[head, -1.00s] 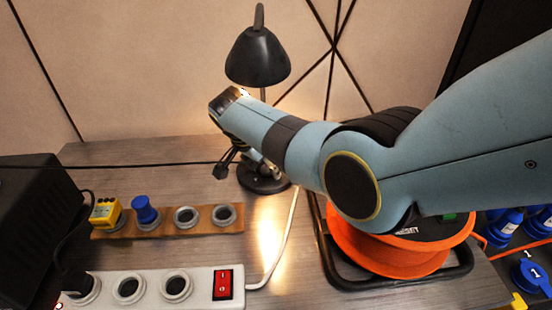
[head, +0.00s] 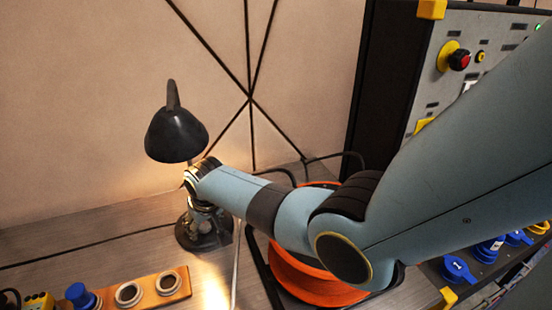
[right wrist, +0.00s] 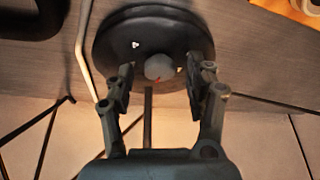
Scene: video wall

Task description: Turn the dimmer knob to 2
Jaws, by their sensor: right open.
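The black desk lamp (head: 177,135) stands at the back of the grey table. Its round black base (right wrist: 112,45) fills the upper middle of the right wrist view. The dimmer knob (right wrist: 159,67), a small grey round knob with a red mark, sits on this base. In the head view I cannot make out the knob. My right gripper (right wrist: 167,72) is open, with the knob between its fingertips in the picture and a gap on each side. In the head view the right gripper (head: 202,216) is at the lamp base. My left gripper is not in view.
An orange cable reel (head: 308,285) stands right of the lamp. A wooden strip (head: 145,290) with sockets and a blue plug (head: 80,295) lies at front left. A grey control panel (head: 435,85) with a red button (head: 459,60) is at right. A pale cable runs beside the lamp.

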